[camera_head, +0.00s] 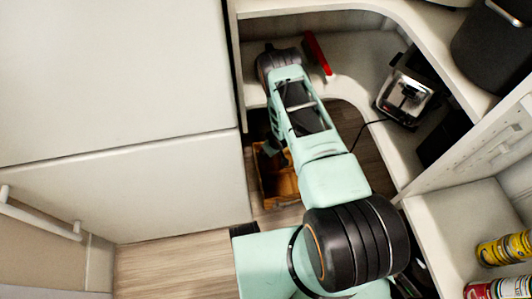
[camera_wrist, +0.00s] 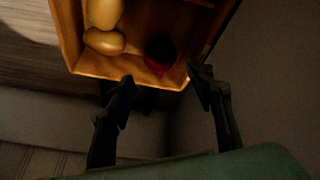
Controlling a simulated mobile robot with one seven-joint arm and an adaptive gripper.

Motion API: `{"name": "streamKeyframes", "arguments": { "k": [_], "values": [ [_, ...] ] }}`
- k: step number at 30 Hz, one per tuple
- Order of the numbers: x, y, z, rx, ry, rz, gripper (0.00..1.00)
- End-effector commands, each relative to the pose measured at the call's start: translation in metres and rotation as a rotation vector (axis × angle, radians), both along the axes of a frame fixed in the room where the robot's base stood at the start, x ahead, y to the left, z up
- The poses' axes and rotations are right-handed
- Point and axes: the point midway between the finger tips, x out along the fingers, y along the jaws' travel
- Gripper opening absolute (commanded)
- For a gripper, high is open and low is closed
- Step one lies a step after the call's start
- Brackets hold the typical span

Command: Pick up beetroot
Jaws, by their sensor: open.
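The beetroot, a dark red round thing (camera_wrist: 160,52), lies in a wooden crate (camera_wrist: 142,75) near the crate's near wall in the wrist view. It is dim and partly lost in shadow. My gripper (camera_wrist: 161,77) is open and empty, with its two dark fingers apart at the crate's near edge. The beetroot appears between and just beyond the fingertips. In the head view the wooden crate (camera_head: 268,180) stands low by the floor, partly hidden by my arm; I cannot make out the beetroot there.
Pale potato-like vegetables (camera_wrist: 104,41) lie in the crate, left of the beetroot. A curved shelf (camera_head: 345,72) above holds a toaster (camera_head: 405,97) and a red-handled item (camera_head: 318,54). A white cabinet (camera_head: 120,90) stands close on the left. Cans (camera_head: 503,248) sit at lower right.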

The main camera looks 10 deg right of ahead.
Motion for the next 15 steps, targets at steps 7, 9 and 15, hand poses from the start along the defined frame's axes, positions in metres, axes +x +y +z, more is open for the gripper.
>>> {"name": "streamKeyframes", "arguments": {
  "k": [7, 9, 15],
  "values": [
    [0.014, 0.003, -0.038, 0.001, 0.001, -0.001, 0.49],
    [0.017, 0.003, -0.043, 0.0, 0.0, -0.001, 0.49],
    [0.022, 0.004, -0.056, -0.001, 0.002, 0.0, 0.49]
  ]
}}
